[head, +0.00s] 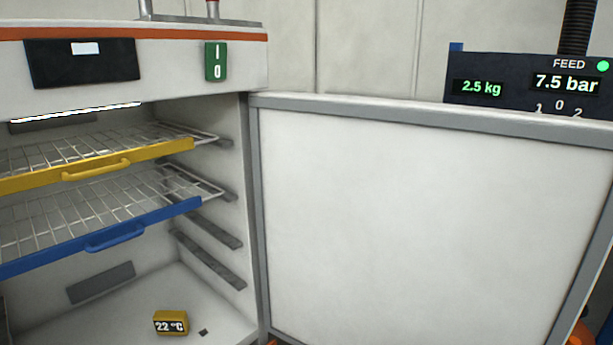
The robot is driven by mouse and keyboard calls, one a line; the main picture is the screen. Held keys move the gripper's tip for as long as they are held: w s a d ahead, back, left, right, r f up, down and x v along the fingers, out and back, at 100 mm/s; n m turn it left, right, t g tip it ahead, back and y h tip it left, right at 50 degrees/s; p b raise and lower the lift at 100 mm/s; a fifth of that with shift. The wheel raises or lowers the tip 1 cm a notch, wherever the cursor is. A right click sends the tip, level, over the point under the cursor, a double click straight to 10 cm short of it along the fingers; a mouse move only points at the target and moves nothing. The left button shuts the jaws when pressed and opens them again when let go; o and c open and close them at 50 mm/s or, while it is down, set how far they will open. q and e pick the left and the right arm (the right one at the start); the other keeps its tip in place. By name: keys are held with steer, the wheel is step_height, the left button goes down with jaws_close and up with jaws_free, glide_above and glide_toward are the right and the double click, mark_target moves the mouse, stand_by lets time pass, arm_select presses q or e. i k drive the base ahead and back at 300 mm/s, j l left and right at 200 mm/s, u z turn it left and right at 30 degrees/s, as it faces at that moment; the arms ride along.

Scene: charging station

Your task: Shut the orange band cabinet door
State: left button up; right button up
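The cabinet (190,35) is white with an orange band (150,36) along its upper front, and fills the left of the head view. Its door (410,215) stands wide open to the right, hinged at the cabinet's right front edge. The door's white inner face with a grey border faces me. Its right edge is near the right side of the picture, and its bottom is mostly cut off. Neither of my grippers is in view.
Inside are a yellow-fronted wire shelf (100,170), a blue-fronted wire shelf (110,235) and a yellow block (170,323) reading 22 °C on the floor. A dark display panel (530,82) stands behind the door. An orange item (582,335) shows partly at lower right.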

mark_target(381, 221)
steer(key=k+u, duration=0.15)
steer(key=u, duration=0.25)
steer(key=k+j+u, duration=0.1)
steer(key=u, duration=0.25)
steer(key=k+j+u, duration=0.1)
steer(key=u, duration=0.3)
